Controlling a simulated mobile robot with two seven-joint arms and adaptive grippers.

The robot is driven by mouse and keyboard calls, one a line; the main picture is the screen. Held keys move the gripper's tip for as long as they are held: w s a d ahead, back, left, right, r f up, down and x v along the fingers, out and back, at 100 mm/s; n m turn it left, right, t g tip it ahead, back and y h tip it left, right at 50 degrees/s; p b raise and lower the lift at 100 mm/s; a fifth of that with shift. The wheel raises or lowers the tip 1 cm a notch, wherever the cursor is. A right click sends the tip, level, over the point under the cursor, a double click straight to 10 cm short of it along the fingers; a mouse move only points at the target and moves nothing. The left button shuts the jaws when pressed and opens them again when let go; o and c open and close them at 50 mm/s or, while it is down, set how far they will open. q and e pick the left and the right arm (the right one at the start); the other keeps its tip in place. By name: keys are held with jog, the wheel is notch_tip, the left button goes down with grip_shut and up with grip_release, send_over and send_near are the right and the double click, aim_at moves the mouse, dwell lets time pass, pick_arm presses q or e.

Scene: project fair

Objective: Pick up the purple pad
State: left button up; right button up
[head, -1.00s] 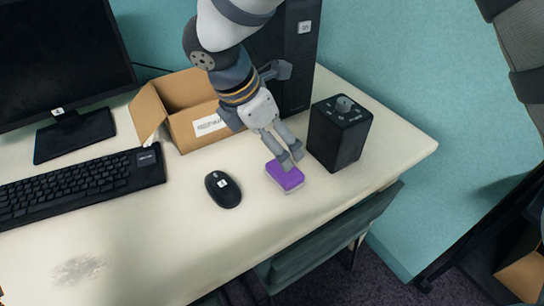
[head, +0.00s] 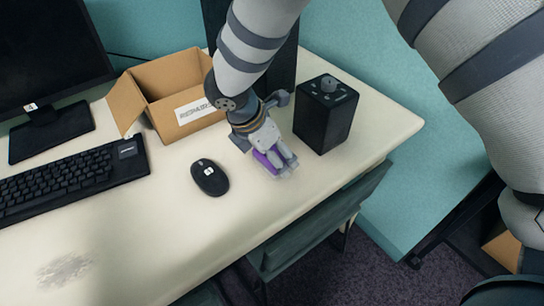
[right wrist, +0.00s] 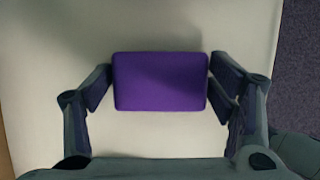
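The purple pad (head: 271,159) lies on the white desk, partly hidden behind my right gripper (head: 288,167) in the head view. In the right wrist view the pad (right wrist: 160,82) shows whole, a flat rounded rectangle between the spread fingers of the right gripper (right wrist: 160,80). One finger is at each short end, very close to the pad's edges. I cannot tell whether they press on it. The pad looks flat on the desk. My left gripper is not in view.
A black box with a knob (head: 325,115) stands close to the right of the gripper. A black mouse (head: 210,177) lies to the left. An open cardboard box (head: 169,110), keyboard (head: 70,181) and monitor (head: 45,55) are further left.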

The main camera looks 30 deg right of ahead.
jog(key=c, duration=0.4)
jog(key=shift+c, duration=0.2)
jog(key=r, duration=0.3)
jog(key=r+p, duration=0.1)
jog(key=shift+s+a+r, duration=0.25)
jog(key=shift+s+r, duration=0.1)
jog(key=shift+r, duration=0.05)
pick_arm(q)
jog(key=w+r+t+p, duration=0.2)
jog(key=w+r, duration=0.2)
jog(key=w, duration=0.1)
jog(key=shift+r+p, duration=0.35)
pick_arm(e)
jog(key=s+a+r, duration=0.6)
jog(key=s+r, duration=0.2)
jog(key=s, duration=0.3)
jog(key=shift+s+r, duration=0.25)
jog(key=shift+s, duration=0.1)
